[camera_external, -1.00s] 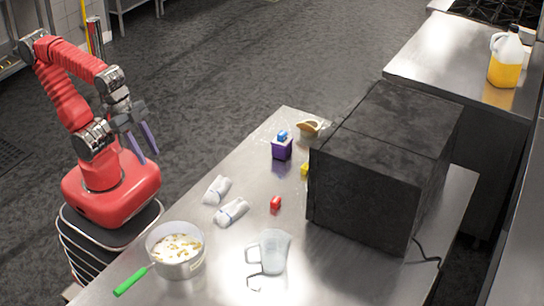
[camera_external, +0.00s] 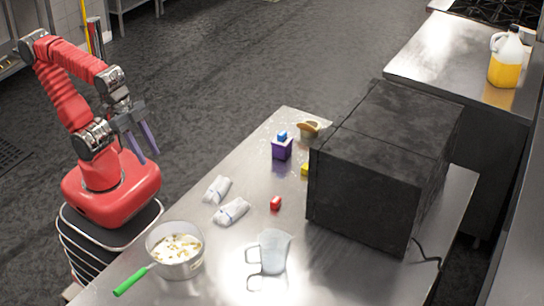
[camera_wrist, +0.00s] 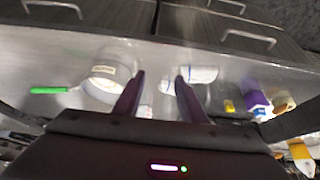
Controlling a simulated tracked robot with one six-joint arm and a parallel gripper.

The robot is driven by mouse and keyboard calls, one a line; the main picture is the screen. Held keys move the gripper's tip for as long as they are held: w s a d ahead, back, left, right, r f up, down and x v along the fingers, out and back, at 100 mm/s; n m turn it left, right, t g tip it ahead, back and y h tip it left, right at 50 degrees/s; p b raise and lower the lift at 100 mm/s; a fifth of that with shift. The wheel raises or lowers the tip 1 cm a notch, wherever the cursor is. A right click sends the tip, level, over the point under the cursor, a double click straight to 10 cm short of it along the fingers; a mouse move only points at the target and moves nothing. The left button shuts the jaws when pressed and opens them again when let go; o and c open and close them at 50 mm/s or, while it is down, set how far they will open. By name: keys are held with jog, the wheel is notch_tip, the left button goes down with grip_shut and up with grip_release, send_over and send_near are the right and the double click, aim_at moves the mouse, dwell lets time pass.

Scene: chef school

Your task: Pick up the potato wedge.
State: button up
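No potato wedge can be singled out with certainty. A tan-brown piece lies at the top of a small pale bowl (camera_external: 308,131) at the table's far end; it is too small to identify. The pot (camera_external: 174,262) at the near end holds many small pale and yellowish pieces, also too small to identify. The pot also shows in the wrist view (camera_wrist: 104,72), left of my fingers, and the bowl at right (camera_wrist: 283,101). My gripper (camera_external: 142,148) is raised left of the table, fingers apart and pointing down. In the wrist view the fingers (camera_wrist: 160,77) are open with nothing held.
A large black box (camera_external: 380,165) blocks the right side.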

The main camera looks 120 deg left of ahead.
dwell(0.4)
jog(key=w+a+f+n+t+h, duration=0.3)
jog(key=w+a+n+h, duration=0.3)
jog(key=w+a+n, duration=1.3)
jog(key=s+a+f+n+t+y, duration=0.2)
jog(key=a+n, duration=0.3)
jog(key=a, duration=0.6)
jog(key=s+a+f+n+t+y, duration=0.2)
jog(key=a+n, duration=0.3)
jog(key=a, duration=0.7)
jog(key=s+a+f+n+t+y, duration=0.2)
jog(key=a+f+n+y, duration=0.2)
jog(key=a, duration=0.8)
jog(key=shift+a+f+n+t, duration=0.15)
jog(key=shift+a+n+t, duration=0.05)
jog(key=shift+n+t, duration=0.2)
jog(key=shift+w, duration=0.15)
